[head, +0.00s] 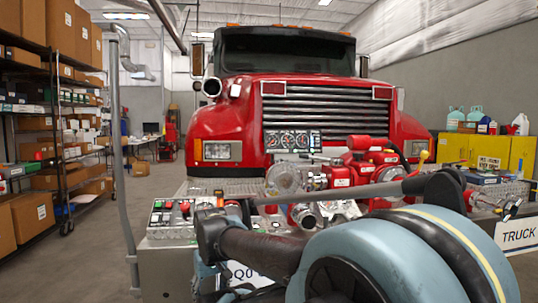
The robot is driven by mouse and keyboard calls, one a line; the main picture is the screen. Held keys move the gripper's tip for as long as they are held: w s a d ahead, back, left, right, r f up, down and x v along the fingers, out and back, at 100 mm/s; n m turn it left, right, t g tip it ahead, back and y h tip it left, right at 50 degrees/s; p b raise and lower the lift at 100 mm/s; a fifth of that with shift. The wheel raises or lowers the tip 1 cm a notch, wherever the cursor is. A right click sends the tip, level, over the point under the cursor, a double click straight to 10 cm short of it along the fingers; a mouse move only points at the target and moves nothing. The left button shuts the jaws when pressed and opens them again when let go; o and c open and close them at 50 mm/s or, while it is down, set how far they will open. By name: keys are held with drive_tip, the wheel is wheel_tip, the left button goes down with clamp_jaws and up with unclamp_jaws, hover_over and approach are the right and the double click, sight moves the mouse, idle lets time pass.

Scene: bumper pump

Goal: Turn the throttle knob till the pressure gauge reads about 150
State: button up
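A panel of round dark gauges (293,141) stands above the pump on the truck's front bumper. Its needles and numbers are too small to read, and I cannot tell which dial is the pressure gauge. A control panel (172,231) with red, green and black controls sits at the left of the bumper. A red control (184,207) stands up from it, but I cannot tell if it is the throttle knob. My arm crosses the foreground and hides the panel's right side and part of the pump. My gripper does not show.
The red pump body (352,172) with fittings and pipes fills the middle of the bumper, before the red truck (300,100). A grey upright pole (121,150) stands left of the bumper.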

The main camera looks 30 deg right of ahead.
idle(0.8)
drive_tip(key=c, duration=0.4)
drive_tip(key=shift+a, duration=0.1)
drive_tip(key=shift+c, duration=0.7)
